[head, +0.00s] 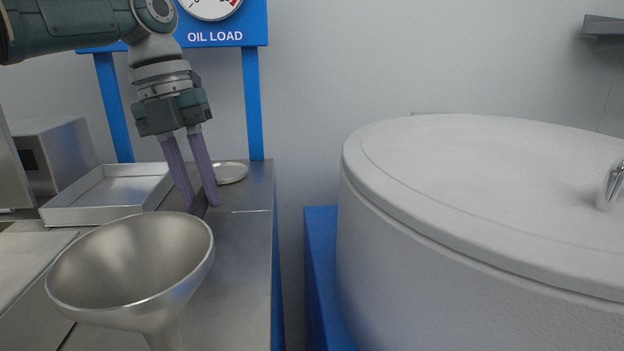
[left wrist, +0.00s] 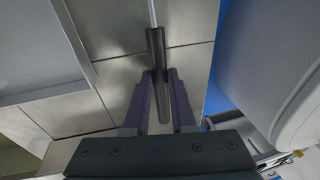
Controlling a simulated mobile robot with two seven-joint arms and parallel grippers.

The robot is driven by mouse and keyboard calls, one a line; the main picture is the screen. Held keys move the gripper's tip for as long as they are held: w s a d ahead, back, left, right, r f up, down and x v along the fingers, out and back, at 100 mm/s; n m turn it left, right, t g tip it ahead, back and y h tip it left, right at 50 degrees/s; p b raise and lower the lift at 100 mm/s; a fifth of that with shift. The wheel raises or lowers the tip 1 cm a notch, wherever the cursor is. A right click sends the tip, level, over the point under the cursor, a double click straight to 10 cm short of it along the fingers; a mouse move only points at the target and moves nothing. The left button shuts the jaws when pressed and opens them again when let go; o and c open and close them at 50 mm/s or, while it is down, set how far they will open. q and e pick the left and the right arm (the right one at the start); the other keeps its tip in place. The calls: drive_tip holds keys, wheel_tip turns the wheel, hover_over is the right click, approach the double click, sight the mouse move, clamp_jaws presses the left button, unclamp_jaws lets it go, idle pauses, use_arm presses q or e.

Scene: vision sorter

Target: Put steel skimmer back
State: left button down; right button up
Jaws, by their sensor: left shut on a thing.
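The steel skimmer has a round, shallow metal head (head: 231,172) near the far end of the steel counter. Its dark handle (head: 199,206) is at my left gripper (head: 204,203). In the left wrist view the dark handle (left wrist: 156,50) leads up to a thin bright rod, and its lower end lies between the two purple fingers of my left gripper (left wrist: 163,85). My left gripper points down and is shut on the handle. I cannot tell whether the skimmer touches the counter. My right gripper is not in view.
A large metal funnel (head: 135,262) stands in the near left. A shallow steel tray (head: 110,193) lies left of the gripper. Blue posts (head: 253,105) carry an OIL LOAD gauge sign (head: 215,36). A big white lidded vat (head: 480,220) fills the right, past a narrow gap.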

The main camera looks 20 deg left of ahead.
use_arm(q)
drive_tip(key=shift+f, duration=0.1)
drive_tip(key=c, duration=0.7)
unclamp_jaws()
drive_tip(key=shift+c, duration=0.2)
drive_tip(key=p+v, duration=0.1)
drive_tip(key=v, duration=1.1)
